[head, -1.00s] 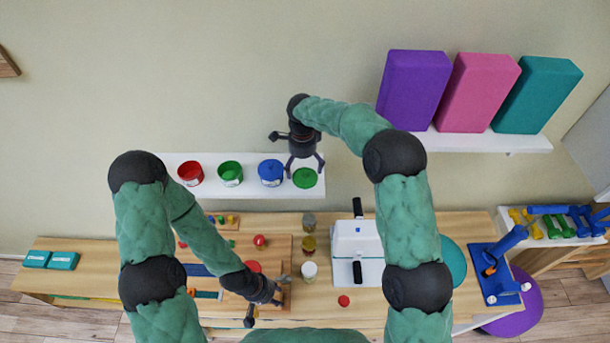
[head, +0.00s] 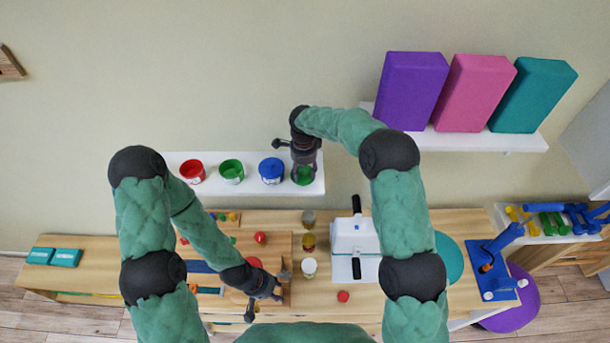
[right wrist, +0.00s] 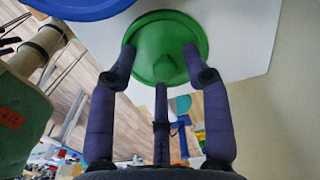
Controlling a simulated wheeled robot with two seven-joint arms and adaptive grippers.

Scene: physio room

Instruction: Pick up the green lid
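The green lid (head: 303,180) lies at the right end of the white wall shelf, beside the blue tub.
Red (head: 192,172), green (head: 231,171) and blue (head: 271,170) tubs stand left of the lid on the shelf (head: 325,178). Below, the wooden table (head: 385,300) holds jars, a white box (head: 355,237) and a pegboard. Foam blocks (head: 411,90) stand on the upper right shelf.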

